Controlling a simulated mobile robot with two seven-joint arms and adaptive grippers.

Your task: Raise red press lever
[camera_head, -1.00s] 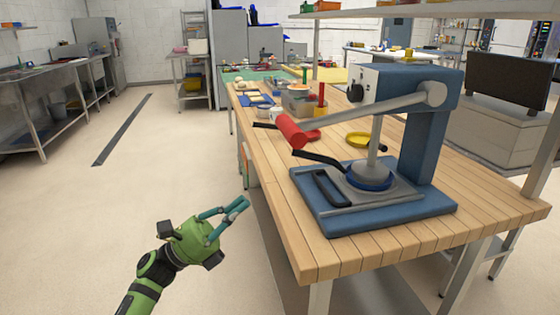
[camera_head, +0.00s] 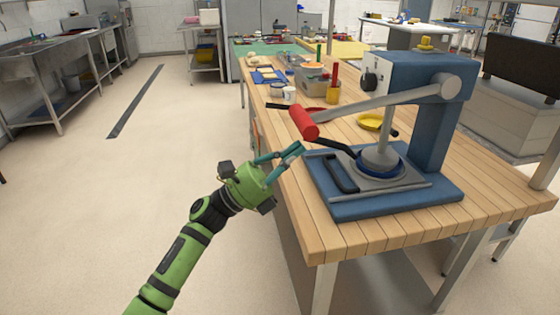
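The red press lever grip (camera_head: 304,122) is a red cylinder at the end of a grey lever arm (camera_head: 385,101). The arm slopes down to the left from the pivot of the blue press (camera_head: 432,130). The press stands on the wooden table, its round head down on the base plate. My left gripper (camera_head: 294,149), green with teal fingers, is just below and left of the red grip in the picture. It appears apart from the grip and holds nothing visible. Its fingertips look close together, but whether they meet is unclear. My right gripper is not in view.
The wooden table (camera_head: 430,222) has its left edge beside my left gripper. A yellow dish (camera_head: 371,121), a grey bin (camera_head: 313,79) and small items lie behind the lever. A dark handle (camera_head: 341,173) sits on the press base. The floor to the left is clear.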

